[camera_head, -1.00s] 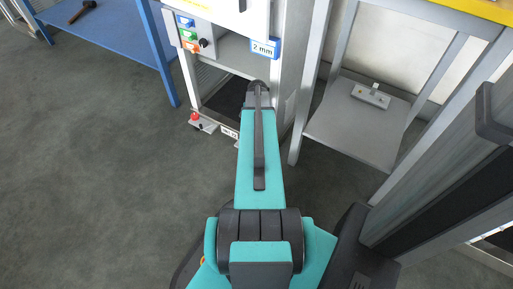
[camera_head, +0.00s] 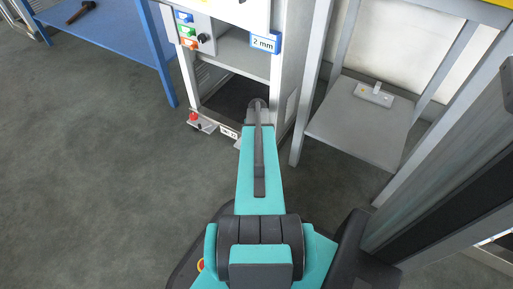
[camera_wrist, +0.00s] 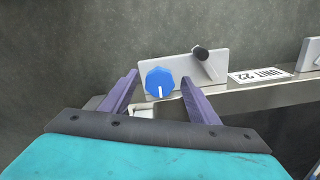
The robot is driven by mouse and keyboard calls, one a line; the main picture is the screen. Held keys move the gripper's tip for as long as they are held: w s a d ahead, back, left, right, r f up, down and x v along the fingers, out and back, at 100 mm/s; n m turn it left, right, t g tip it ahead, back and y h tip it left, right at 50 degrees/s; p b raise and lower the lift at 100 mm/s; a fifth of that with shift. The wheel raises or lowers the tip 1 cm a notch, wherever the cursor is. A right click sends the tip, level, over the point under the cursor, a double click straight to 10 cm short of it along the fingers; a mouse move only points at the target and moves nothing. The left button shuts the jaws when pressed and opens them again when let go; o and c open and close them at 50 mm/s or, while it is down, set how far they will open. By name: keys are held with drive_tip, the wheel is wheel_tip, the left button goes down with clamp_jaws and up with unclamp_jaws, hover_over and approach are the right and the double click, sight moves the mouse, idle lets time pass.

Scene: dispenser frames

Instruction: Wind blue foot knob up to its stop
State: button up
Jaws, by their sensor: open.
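The blue foot knob (camera_wrist: 160,82) shows in the wrist view, scalloped, with a white pointer line running down its face. It sits in front of a light grey bracket plate (camera_wrist: 213,66) low on the frame. My gripper (camera_wrist: 161,77) is open, with one purple finger to the left of the knob and one to its right. The knob appears between the fingers; I cannot tell whether they reach around it, and gaps show on both sides. In the head view my arm hides the gripper, and the blue knob cannot be seen.
A black-tipped lever (camera_wrist: 201,53) stands on the plate, close to the right finger. A label reading UNIT 22 (camera_wrist: 259,75) is on the rail. In the head view, a red knob (camera_head: 194,116) marks another foot. A grey shelf (camera_head: 355,128) stands right; open floor (camera_head: 100,190) lies left.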

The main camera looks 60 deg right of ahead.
drive_tip(key=c, duration=0.9)
drive_tip(key=shift+a, duration=0.45)
drive_tip(key=shift+c, duration=0.7)
drive_tip(key=shift+d+r, duration=0.1)
drive_tip(key=shift+d, duration=0.3)
drive_tip(key=shift+n+p, duration=0.4)
drive_tip(key=shift+p, duration=0.25)
drive_tip(key=shift+d+r+n+p, duration=0.15)
drive_tip(key=shift+n+p, duration=0.65)
drive_tip(key=shift+p, duration=0.2)
drive_tip(key=n+p, duration=0.3)
drive_tip(key=shift+s, duration=0.1)
drive_tip(key=shift+d+n+p, duration=0.1)
drive_tip(key=shift+n+p, duration=0.6)
drive_tip(key=shift+n, duration=0.3)
drive_tip(key=shift+f, duration=0.2)
